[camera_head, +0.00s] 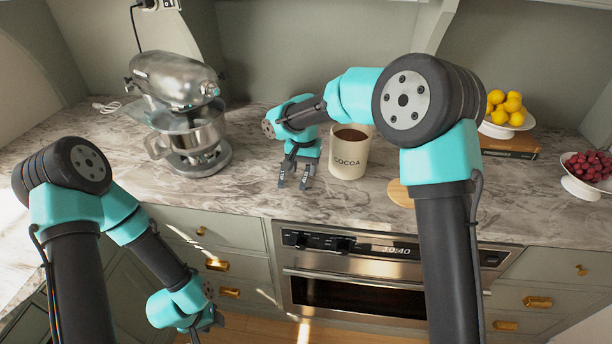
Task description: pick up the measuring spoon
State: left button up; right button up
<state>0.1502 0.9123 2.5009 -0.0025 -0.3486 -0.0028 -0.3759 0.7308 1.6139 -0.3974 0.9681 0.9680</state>
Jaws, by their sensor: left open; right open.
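I cannot make out a measuring spoon in the head view. A cream canister (346,166) marked COCOA stands upright on the marble counter, open at the top with brown powder inside. My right gripper (294,182) is open and empty, pointing down just left of the canister, over the counter. My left gripper (207,326) is low in front of the drawers, below the counter edge, and its fingers are partly hidden.
A silver stand mixer (180,110) stands left of my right gripper. A round wooden board (399,194) is partly hidden by my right arm. A lemon bowl (500,130) and a bowl of red fruit (582,188) are at the right. An oven (350,285) is below the counter.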

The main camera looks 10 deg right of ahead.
aim_at(303, 183)
jog(key=shift+f, duration=0.1)
jog(key=shift+s+f, duration=0.1)
jog(key=shift+f, duration=2.4)
jog(key=shift+c, duration=0.5)
grip_shut()
